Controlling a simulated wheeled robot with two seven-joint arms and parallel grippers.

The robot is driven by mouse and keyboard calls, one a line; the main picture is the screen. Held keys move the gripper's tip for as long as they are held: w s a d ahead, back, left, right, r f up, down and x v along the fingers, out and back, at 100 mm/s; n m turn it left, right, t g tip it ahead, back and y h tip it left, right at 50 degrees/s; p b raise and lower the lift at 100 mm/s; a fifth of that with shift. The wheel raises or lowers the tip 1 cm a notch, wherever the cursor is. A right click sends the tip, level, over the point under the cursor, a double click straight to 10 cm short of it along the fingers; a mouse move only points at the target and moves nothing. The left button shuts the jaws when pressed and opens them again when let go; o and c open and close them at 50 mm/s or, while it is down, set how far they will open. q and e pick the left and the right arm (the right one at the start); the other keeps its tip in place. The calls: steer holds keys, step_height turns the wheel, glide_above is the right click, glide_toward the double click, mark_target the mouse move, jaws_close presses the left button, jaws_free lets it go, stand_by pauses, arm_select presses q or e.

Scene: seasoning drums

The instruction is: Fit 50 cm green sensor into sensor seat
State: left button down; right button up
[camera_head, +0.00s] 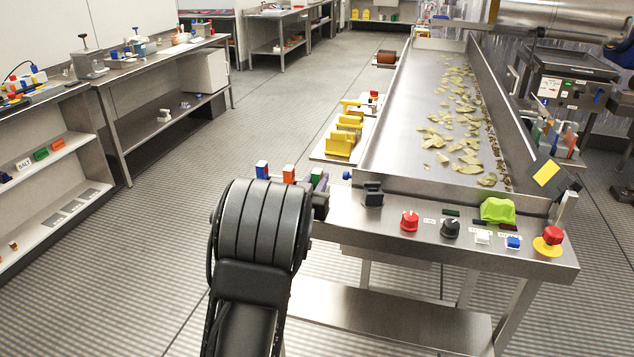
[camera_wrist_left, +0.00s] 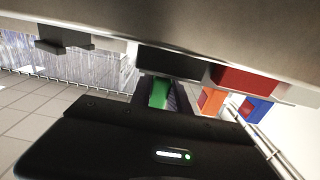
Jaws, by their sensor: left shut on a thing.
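My left gripper (camera_wrist_left: 160,98) is shut on the green sensor (camera_wrist_left: 159,93), which shows as a small green block between the dark fingers in the wrist view. In the head view the green sensor (camera_head: 318,178) is beside the conveyor's near left corner, and my left arm hides most of the gripper (camera_head: 320,198). An orange sensor (camera_head: 289,174) and a blue sensor (camera_head: 262,169) stand in a row to its left. In the wrist view a dark block (camera_wrist_left: 170,64) is close to the green sensor. I cannot tell which part is the sensor seat.
The conveyor (camera_head: 400,110) carries chips. Its front panel holds a dark box (camera_head: 373,193), a red knob (camera_head: 409,220), a black knob (camera_head: 450,228) and a red-yellow stop button (camera_head: 549,240). Yellow parts (camera_head: 342,142) sit on a side plate. Shelves (camera_head: 50,160) stand left; floor between is clear.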

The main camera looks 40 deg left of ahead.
mark_target(317, 170)
arm_select(q)
step_height(317, 170, up, 10)
steer(key=shift+f, duration=0.2)
stand_by(0.8)
